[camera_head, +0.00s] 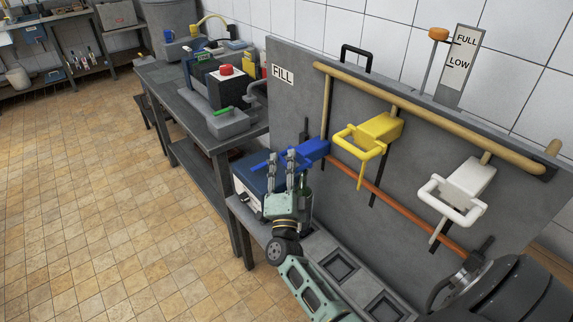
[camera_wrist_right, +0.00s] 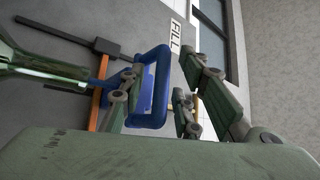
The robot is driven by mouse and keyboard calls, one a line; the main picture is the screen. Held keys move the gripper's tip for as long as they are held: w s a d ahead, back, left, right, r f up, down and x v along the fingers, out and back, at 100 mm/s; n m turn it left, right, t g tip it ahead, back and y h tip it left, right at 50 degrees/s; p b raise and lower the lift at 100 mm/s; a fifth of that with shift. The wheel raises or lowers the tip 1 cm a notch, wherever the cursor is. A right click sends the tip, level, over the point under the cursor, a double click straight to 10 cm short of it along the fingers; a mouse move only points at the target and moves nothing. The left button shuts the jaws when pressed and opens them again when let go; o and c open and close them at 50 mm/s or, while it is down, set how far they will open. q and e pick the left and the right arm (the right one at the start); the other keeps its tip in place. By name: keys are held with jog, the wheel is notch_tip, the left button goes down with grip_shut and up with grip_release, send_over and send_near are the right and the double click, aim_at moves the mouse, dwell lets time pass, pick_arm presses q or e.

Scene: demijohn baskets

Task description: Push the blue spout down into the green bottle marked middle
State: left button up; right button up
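The blue spout (camera_head: 314,149) sits at the grey panel, left of the yellow one, with a loop handle facing out. My right gripper (camera_head: 292,162) is at this handle, its fingers upright and apart. In the right wrist view the blue loop (camera_wrist_right: 161,88) lies between the spread fingers of my right gripper (camera_wrist_right: 160,100); I cannot tell whether they touch it. A dark green bottle (camera_head: 305,203) shows partly behind the gripper, below the spout. Green glass (camera_wrist_right: 35,66) shows at the left of the wrist view. No bottle marking is readable. My left gripper is not in view.
A yellow spout (camera_head: 382,128) and a white spout (camera_head: 471,178) hang farther right on the panel (camera_head: 283,115). An orange bar (camera_head: 408,213) runs below them. A bench (camera_head: 180,90) with equipment stands at the left. The tiled floor (camera_head: 100,200) is clear.

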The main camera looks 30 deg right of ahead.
jog(key=v, duration=1.2)
dwell(0.4)
jog(key=a+f+n+g+y, duration=0.1)
jog(key=a+f+n+y, duration=0.35)
jog(key=f, duration=0.45)
jog(key=a+f+n+y, duration=0.3)
jog(key=f+n+y, duration=0.2)
jog(key=f, duration=0.4)
jog(key=s+a+f+n+g+y, duration=0.25)
jog(key=s+f, duration=0.25)
jog(key=f, duration=0.3)
jog(key=s+a+f+n+g+y, duration=0.1)
jog(key=s+a+f+n+g, duration=0.2)
jog(key=f, duration=0.5)
jog(key=s+f+n+g+y, duration=0.1)
jog(key=s+f+n+g, duration=0.15)
jog(key=s+f, duration=0.45)
jog(key=s+f+n+g, duration=0.25)
jog(key=s+f, duration=0.25)
jog(key=s, duration=0.4)
jog(key=s+d+f+n+g, duration=0.1)
jog(key=s+d+f+g, duration=0.1)
jog(key=s, duration=0.7)
jog(key=s+d+f+n+g+h, duration=0.1)
jog(key=s+d+f+g, duration=0.2)
jog(key=s, duration=0.7)
jog(key=shift+s+f+n+g, duration=0.25)
jog(key=shift+f+n+g, duration=0.05)
jog(key=shift+f+g, duration=0.25)
